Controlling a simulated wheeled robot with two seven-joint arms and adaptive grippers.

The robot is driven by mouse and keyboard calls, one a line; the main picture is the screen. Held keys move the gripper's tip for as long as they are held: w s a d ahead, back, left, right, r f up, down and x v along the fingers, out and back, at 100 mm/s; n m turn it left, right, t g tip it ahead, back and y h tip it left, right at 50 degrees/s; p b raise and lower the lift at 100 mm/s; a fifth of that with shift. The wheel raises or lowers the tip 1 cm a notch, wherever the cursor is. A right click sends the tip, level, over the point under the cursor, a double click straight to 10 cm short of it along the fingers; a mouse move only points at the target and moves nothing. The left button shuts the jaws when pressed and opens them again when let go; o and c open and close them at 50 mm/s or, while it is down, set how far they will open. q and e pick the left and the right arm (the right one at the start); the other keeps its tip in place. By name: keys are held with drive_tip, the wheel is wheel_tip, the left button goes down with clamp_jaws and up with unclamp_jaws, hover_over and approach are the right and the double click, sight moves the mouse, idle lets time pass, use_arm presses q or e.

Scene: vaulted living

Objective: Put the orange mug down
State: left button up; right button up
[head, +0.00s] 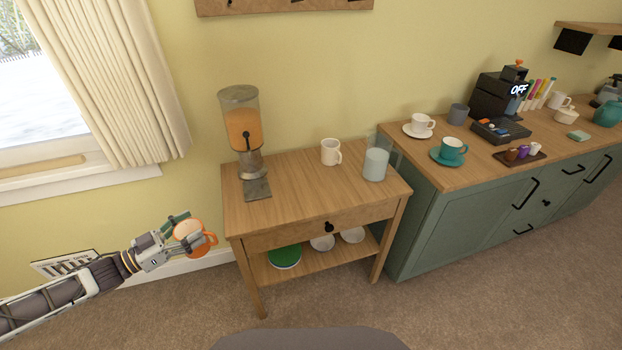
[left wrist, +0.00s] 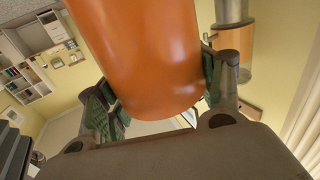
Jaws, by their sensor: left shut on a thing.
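The orange mug (head: 190,230) is in my left gripper (head: 182,231) at the left of the head view, off the left side of the small wooden table (head: 285,203) and over the floor. In the left wrist view the mug (left wrist: 145,50) fills the middle, with the fingers of my left gripper (left wrist: 160,90) closed on its two sides. My right gripper is not in view.
On the table stand a dispenser with orange contents (head: 240,130), a white mug (head: 330,152) and a glass pitcher (head: 376,163). The table's front middle is clear. A green cabinet (head: 440,220) with cups and a coffee machine (head: 497,97) stands to the right.

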sight(216, 242)
use_arm(q)
drive_tip(key=shift+w+d+f, duration=0.15)
drive_tip(key=shift+d+f, duration=0.05)
drive_tip(key=shift+d+f+n+t+y, duration=0.15)
drive_tip(key=shift+d+n+t+y, duration=0.05)
drive_tip(key=shift+n+t+y, duration=0.25)
drive_tip(key=shift+s+d+f+n+t+y, duration=0.2)
drive_tip(key=shift+d+f+n+t+y, duration=0.5)
drive_tip(key=shift+d+n+y, duration=0.3)
drive_tip(key=shift+s+d+f+n+t+y, duration=0.2)
drive_tip(key=shift+d+f+n+t+y, duration=0.45)
drive_tip(key=shift+y, duration=0.6)
drive_tip(key=shift+s+d+f+n+t+y, duration=0.2)
drive_tip(key=shift+d+f+n+t+y, duration=0.35)
drive_tip(key=shift+d+n+t+y, duration=0.45)
drive_tip(key=shift+d+f+y, duration=0.1)
drive_tip(key=shift+d+y, duration=0.05)
drive_tip(key=shift+y, duration=0.25)
drive_tip(key=d+f+n+y, duration=0.1)
drive_tip(key=y, duration=0.1)
drive_tip(key=d+n+y, duration=0.1)
drive_tip(key=d+f+n+y, duration=0.1)
drive_tip(key=y, duration=0.1)
drive_tip(key=shift+s+d+f+n+t+y, duration=0.3)
drive_tip(key=shift+s+f+n+t, duration=0.05)
drive_tip(key=shift+n+t, duration=0.05)
idle(0.3)
